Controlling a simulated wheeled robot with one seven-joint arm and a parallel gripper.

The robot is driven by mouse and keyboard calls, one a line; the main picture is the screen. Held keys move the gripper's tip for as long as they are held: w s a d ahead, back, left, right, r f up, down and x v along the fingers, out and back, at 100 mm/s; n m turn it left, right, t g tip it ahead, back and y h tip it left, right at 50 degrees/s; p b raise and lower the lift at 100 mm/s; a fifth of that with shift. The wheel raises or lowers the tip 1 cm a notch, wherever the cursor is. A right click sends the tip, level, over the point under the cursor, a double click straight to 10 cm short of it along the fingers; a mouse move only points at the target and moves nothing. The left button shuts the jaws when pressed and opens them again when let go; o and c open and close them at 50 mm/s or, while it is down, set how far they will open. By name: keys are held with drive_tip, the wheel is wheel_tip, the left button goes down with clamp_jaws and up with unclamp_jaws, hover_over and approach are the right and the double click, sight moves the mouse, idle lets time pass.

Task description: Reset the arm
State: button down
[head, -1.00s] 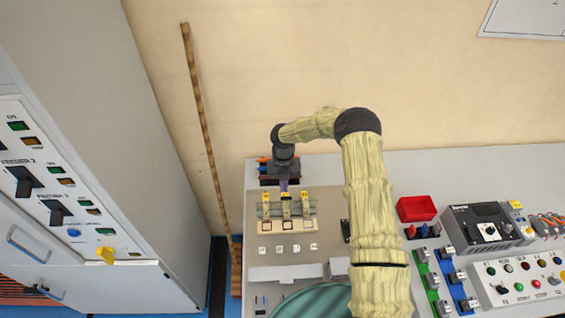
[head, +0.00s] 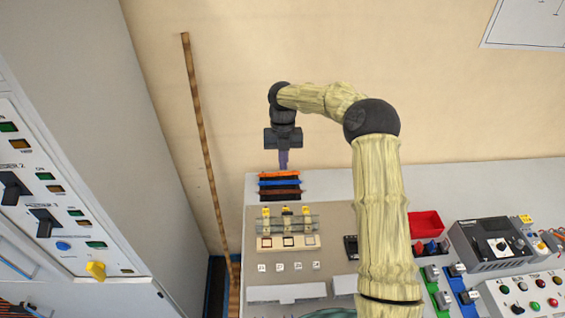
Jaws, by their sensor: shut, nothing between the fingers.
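My arm, in a pale yellow cover with black joints, rises on the right of the head view and bends over to the left. My gripper (head: 284,160) points down at its end, shut and empty, with its purplish fingers together. It hangs above the back left part of the bench (head: 335,184), in front of the beige wall, apart from the things below it.
Below my gripper lie orange, blue and brown bars (head: 279,184). A panel with yellow-tagged terminals (head: 286,225) is nearer. A red bin (head: 425,224), a black device (head: 490,243) and a button box (head: 525,300) stand right. A grey cabinet (head: 95,120) stands left.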

idle(0.4)
drive_tip(key=s+d+r+m+t, duration=0.1)
drive_tip(key=s+d+r+m, duration=0.1)
drive_tip(key=s+m, duration=0.7)
drive_tip(key=s+d+r+m+t, duration=0.2)
drive_tip(key=s+d+m, duration=0.3)
drive_tip(key=s+m, duration=0.5)
drive_tip(key=s+d+r+m+t, duration=0.1)
drive_tip(key=s+d+m, duration=0.3)
drive_tip(key=s+m, duration=0.5)
drive_tip(key=shift+s+r+m+t, duration=0.15)
drive_tip(key=shift+r+m+t, duration=0.25)
drive_tip(key=shift+m, duration=3.6)
idle(0.8)
